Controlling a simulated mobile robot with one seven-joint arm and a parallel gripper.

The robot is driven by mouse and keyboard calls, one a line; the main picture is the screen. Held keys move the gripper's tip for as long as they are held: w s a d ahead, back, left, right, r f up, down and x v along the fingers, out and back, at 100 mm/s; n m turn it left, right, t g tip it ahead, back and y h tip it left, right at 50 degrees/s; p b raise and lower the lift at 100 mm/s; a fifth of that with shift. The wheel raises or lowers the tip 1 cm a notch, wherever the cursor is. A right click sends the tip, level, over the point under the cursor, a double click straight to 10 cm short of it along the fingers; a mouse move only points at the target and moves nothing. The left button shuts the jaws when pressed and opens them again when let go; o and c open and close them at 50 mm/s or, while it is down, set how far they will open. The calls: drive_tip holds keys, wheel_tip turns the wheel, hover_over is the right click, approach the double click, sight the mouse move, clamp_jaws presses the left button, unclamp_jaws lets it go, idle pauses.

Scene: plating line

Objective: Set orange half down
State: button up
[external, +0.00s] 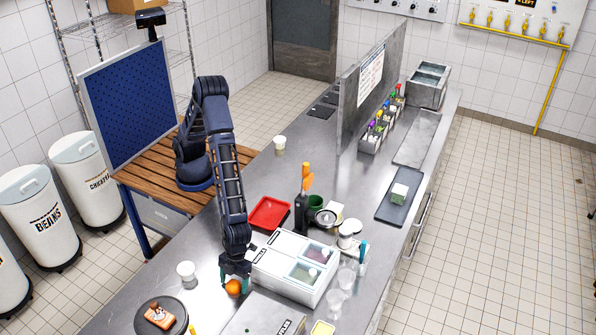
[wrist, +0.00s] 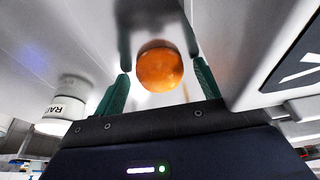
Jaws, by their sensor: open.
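The orange half (external: 233,287) rests on the steel counter, left of the white lidded container. In the wrist view the orange half (wrist: 160,67) shows its rounded orange side between the two green fingers. My gripper (external: 236,277) is low over the counter at the orange half. In the wrist view my gripper (wrist: 160,88) has its fingers spread to either side, with gaps visible beside the fruit. The underside of the orange half is hidden.
A white lidded container (external: 296,265) stands close on the right. A white cup (external: 186,271) is to the left, and a dark round plate (external: 142,323) with food is at the front left. A red tray (external: 269,213) lies farther back. Some bare counter lies between cup and gripper.

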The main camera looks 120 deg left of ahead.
drive_tip(key=v, duration=1.2)
drive_tip(key=s+a+r+n+t+y, duration=0.1)
drive_tip(key=s+a+r+n, duration=0.3)
drive_tip(key=a, duration=0.4)
drive_tip(key=s+a+r+n+t, duration=0.1)
drive_tip(key=s+a+r, duration=0.2)
drive_tip(key=a+r, duration=0.5)
drive_tip(key=s+a+r+n+t+y, duration=0.1)
drive_tip(key=s+a+r+n, duration=0.25)
drive_tip(key=a, duration=0.55)
drive_tip(key=s+a+r+n, duration=0.1)
drive_tip(key=s+a+n, duration=0.3)
drive_tip(key=s+a, duration=0.5)
drive_tip(key=s+a+r+n+t+y, duration=0.1)
drive_tip(key=s+a+n, duration=0.4)
drive_tip(key=s+a, duration=0.4)
drive_tip(key=s, duration=0.5)
drive_tip(key=shift+a+t, duration=0.25)
drive_tip(key=shift+t, duration=0.05)
